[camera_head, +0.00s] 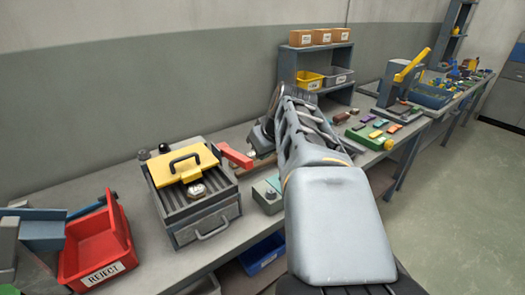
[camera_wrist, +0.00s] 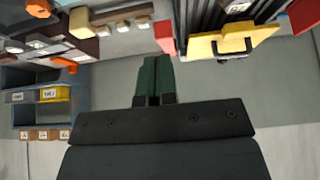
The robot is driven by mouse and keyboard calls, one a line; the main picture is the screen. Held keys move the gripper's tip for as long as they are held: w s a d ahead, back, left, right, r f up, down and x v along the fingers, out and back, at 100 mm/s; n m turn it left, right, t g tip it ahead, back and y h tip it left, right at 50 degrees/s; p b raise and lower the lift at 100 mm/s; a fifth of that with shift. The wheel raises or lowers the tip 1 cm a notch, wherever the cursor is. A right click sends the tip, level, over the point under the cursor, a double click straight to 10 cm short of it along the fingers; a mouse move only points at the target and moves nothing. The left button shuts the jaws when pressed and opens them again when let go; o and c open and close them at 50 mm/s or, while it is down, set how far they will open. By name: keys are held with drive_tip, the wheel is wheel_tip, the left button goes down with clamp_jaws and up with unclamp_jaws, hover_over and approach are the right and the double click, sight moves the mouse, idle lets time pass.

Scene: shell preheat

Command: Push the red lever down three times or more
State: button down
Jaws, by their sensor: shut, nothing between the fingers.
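The red lever (camera_head: 235,157) sticks out from the right side of the grey machine (camera_head: 205,217) with a yellow, black-handled plate (camera_head: 183,165) on top. The lever's red end (camera_wrist: 165,36) shows in the wrist view, just beyond my fingertips, and slopes in the head view. My gripper (camera_wrist: 157,58) is shut and empty, its green fingers together and pointing toward the lever's end. A gap seems to show between them, but I cannot tell its depth. In the head view my own arm mostly hides the gripper, to the right of the lever.
A red REJECT bin (camera_head: 97,245) stands left of the machine. A small grey box with a green top (camera_head: 267,194) sits right of it. A shelf (camera_head: 287,68) with bins stands behind my arm. Several coloured blocks lie on the bench to the right.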

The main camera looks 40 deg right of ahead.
drive_tip(key=r+p, duration=0.1)
drive_tip(key=r+m+g+y+p, duration=0.15)
drive_tip(key=m+g+p, duration=0.45)
drive_tip(key=p, duration=1.5)
hover_over(245, 158)
drive_tip(key=n, duration=0.1)
drive_tip(key=shift+w+d+f+m+g, duration=0.15)
drive_tip(key=shift+w+f+m+g, duration=0.15)
drive_tip(key=shift+f+m+g, duration=0.15)
drive_tip(key=shift+s+d+r+m, duration=0.1)
drive_tip(key=shift+d+r+m, duration=0.1)
drive_tip(key=shift+m, duration=0.85)
drive_tip(key=shift+f+b, duration=0.15)
drive_tip(key=shift+b, duration=0.2)
drive_tip(key=f+b, duration=0.1)
drive_tip(key=f, duration=0.1)
drive_tip(key=f+b, duration=0.4)
drive_tip(key=shift+s+a+f, duration=0.25)
drive_tip(key=shift+f, duration=0.1)
